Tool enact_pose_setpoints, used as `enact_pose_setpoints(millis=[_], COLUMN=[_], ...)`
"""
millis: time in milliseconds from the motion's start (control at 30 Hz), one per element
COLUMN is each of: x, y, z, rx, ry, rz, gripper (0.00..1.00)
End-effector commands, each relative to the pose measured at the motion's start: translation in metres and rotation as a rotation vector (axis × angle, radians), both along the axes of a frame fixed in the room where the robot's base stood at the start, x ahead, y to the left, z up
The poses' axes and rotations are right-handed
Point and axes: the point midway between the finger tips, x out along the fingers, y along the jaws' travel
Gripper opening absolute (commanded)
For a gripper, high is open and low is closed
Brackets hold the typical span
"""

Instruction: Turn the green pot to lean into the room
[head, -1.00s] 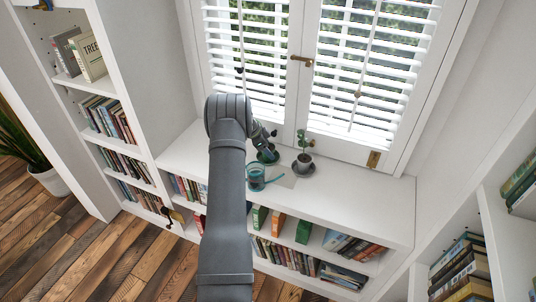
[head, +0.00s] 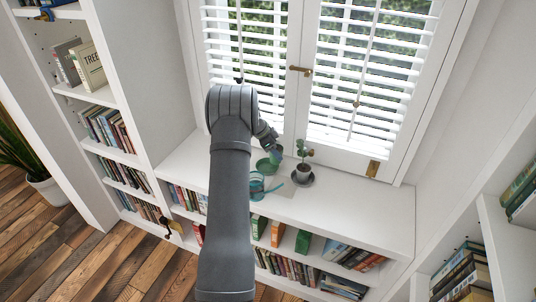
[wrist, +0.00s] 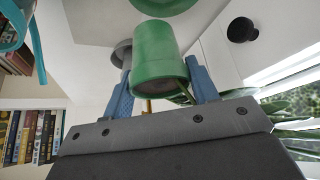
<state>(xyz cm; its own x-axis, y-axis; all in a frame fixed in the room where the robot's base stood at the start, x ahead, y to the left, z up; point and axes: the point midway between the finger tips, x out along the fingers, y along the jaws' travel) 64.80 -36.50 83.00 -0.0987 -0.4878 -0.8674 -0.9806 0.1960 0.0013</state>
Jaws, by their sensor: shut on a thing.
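The green pot (wrist: 155,42) is between the two blue fingers of my gripper (wrist: 159,66) in the wrist view, which are shut on it. Leaves (wrist: 290,112) show at the right, beside the gripper. Part of a green saucer also shows at the top of the wrist view (wrist: 168,5), apart from the pot's near end.
A small plant in a grey pot (head: 303,171) stands on a dark saucer just right of the green saucer. A teal watering can (head: 258,187) stands in front. Shuttered windows (head: 365,75) are close behind. The white shelf top (head: 365,205) is clear to the right.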

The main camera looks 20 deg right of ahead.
Motion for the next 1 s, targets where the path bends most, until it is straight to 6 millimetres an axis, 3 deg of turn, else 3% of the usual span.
enact_pose_setpoints(millis=[200,400,1000], x=[-0.037,-0.058,-0.064], y=[-0.024,-0.037,-0.04], z=[0.028,0.042,0.071], rx=[-0.001,-0.001,-0.001], ry=[-0.003,-0.003,-0.002], rz=[-0.001,-0.001,0.001], gripper=[0.17,0.17,0.17])
